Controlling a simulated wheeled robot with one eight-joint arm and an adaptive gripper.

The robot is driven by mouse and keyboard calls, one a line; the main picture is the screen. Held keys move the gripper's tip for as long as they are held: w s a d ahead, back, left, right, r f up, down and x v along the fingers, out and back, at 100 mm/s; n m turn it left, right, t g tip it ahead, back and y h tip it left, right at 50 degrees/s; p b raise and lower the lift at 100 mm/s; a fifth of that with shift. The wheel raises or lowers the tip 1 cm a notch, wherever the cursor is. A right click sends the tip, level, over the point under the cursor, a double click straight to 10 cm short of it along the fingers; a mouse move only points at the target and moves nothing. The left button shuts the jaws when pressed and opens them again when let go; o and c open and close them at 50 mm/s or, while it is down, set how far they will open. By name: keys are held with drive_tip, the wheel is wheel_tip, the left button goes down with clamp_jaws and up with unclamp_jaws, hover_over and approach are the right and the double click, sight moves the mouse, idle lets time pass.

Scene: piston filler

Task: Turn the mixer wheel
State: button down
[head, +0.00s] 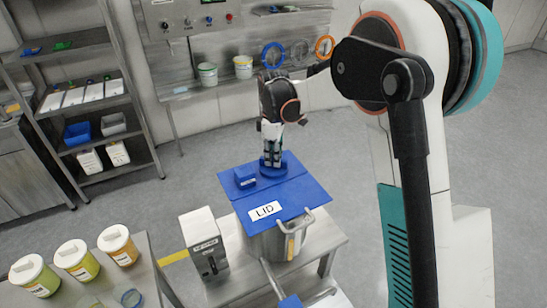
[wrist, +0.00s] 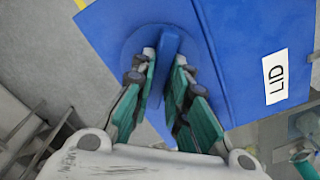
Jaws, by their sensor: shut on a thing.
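A blue lid (head: 285,193) marked LID covers a metal pot (head: 275,243) on a small steel table. A round blue knob (head: 273,170) with a raised fin stands on the lid, next to a blue block (head: 245,177). My gripper (head: 271,158) points down at this knob. In the wrist view my gripper (wrist: 165,75) has a finger on each side of the knob's fin (wrist: 166,60) and is shut on it. A blue ring-shaped wheel (head: 272,55) and an orange one (head: 325,46) show at the back wall. I cannot tell which part is the mixer wheel.
A grey box-shaped unit (head: 204,245) stands left of the pot. Several lidded tubs (head: 76,259) stand on a table at the lower left. A shelf rack (head: 85,100) and a control panel (head: 190,15) are behind. The floor between is free.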

drive_tip(key=n, duration=0.4)
drive_tip(key=shift+n+b, duration=0.4)
drive_tip(key=shift+n, duration=1.4)
drive_tip(key=c, duration=1.6)
unclamp_jaws()
drive_tip(key=shift+o, duration=0.2)
wheel_tip(320, 180, up, 12)
